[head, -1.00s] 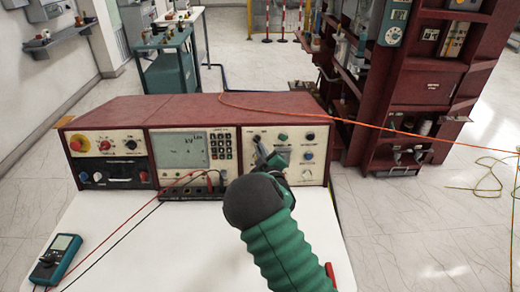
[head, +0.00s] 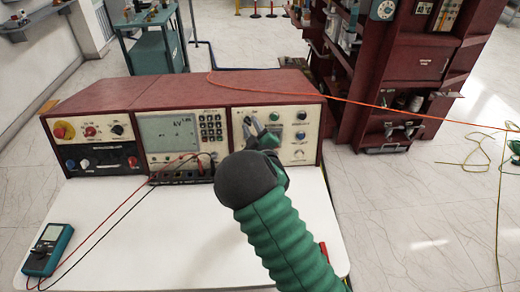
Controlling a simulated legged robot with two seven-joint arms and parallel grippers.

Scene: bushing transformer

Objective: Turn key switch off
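A red test console (head: 190,90) stands at the back of a white table. Its right front panel (head: 312,142) carries several knobs, among them a green knob (head: 275,116) and blue knobs (head: 300,134). My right gripper (head: 251,127) is in front of this panel's upper left part. Its grey fingers look spread in a narrow V, with nothing seen between them. I cannot tell whether they touch the panel. The key switch cannot be clearly made out; the fingers cover part of the panel. My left gripper is out of view.
The left panel has a red button on yellow (head: 64,131). A teal multimeter (head: 47,249) lies on the white table (head: 175,245), with red and black leads running to the middle panel. An orange cable (head: 380,107) crosses from the console top to the right.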

